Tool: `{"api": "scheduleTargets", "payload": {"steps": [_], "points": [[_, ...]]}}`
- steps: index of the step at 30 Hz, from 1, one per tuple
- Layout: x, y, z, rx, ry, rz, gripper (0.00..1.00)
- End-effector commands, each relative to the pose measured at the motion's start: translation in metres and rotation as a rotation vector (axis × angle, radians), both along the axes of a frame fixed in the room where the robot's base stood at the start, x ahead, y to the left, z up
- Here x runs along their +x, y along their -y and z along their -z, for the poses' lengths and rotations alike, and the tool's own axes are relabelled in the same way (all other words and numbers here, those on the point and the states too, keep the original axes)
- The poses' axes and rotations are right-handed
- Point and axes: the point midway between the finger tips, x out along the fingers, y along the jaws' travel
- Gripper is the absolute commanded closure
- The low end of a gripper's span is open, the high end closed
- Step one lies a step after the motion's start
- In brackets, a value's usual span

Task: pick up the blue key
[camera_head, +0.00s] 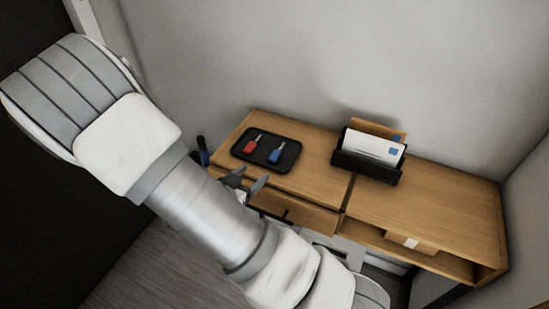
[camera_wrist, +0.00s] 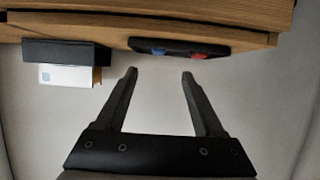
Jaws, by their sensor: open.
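The blue key (camera_head: 276,155) lies on the right part of a black tray (camera_head: 264,161) on the wooden desk, beside a red key (camera_head: 251,146). In the wrist view the scene appears upside down. The blue key (camera_wrist: 158,52) shows there as a small blue spot on the tray, left of the red key (camera_wrist: 200,56). My gripper (camera_head: 247,183) is in front of the desk's front edge, apart from the tray, below it in the head picture. In the wrist view my gripper (camera_wrist: 159,74) is open and empty, with the blue key beyond the gap between its fingertips.
A black letter holder (camera_head: 366,166) with envelopes stands on the desk (camera_head: 440,205) right of the tray. A drawer front (camera_head: 300,212) and an open shelf with a small box (camera_head: 411,243) are below the desktop. A wall rises behind. A dark-handled item (camera_head: 202,150) shows by the desk's left side.

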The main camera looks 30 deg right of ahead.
Motion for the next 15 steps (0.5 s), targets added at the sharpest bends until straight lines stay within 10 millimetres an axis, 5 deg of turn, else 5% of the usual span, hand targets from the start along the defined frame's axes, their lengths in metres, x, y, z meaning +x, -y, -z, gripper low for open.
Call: {"api": "scheduleTargets", "payload": {"steps": [6,15], "points": [[0.025,0.034,0.019,-0.001,-0.001,0.003,0.30],[0.039,0.052,0.027,0.002,-0.001,0.001,0.30]]}}
